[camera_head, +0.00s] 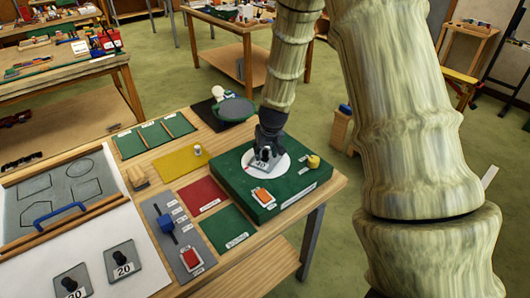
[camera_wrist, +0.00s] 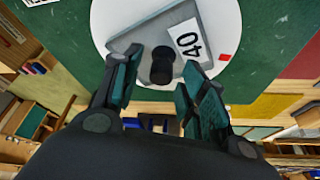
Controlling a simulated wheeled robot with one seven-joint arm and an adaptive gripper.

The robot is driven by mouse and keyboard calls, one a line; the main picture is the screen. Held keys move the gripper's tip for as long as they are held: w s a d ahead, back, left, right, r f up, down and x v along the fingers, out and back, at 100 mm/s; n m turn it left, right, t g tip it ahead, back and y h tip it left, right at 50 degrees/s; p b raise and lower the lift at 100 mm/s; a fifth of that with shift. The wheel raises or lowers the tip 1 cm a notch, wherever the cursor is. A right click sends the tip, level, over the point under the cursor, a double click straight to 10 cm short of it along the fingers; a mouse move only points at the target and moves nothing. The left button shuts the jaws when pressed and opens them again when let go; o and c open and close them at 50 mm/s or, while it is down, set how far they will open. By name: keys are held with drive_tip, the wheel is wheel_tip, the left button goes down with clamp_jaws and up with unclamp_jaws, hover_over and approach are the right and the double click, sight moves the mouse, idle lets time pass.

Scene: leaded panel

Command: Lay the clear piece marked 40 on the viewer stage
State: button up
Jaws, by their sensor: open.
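The clear piece marked 40 (camera_head: 263,163) lies on the white round viewer stage (camera_head: 280,170), set in a green block. In the wrist view the piece (camera_wrist: 150,37) is a grey, see-through plate with a black knob (camera_wrist: 162,66) and a white "40" label. It lies within the white disc (camera_wrist: 230,20), with one corner close to the disc's edge. My gripper (camera_head: 267,148) is right above the piece. In the wrist view its fingers (camera_wrist: 160,90) are apart, on either side of the knob, with gaps visible. The head view hides part of the piece behind my gripper.
The green block (camera_head: 240,185) also bears an orange-red switch (camera_head: 262,196) and a yellow knob (camera_head: 313,161). Pieces marked 30 (camera_head: 72,284) and 20 (camera_head: 123,262) stand on the white sheet at front left. The red mat (camera_head: 202,199) is clear.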

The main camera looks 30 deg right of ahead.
drive_tip(key=b+v, duration=0.2)
drive_tip(key=v, duration=0.9)
drive_tip(key=shift+s+r, duration=0.1)
drive_tip(key=shift+s, duration=0.05)
idle(0.4)
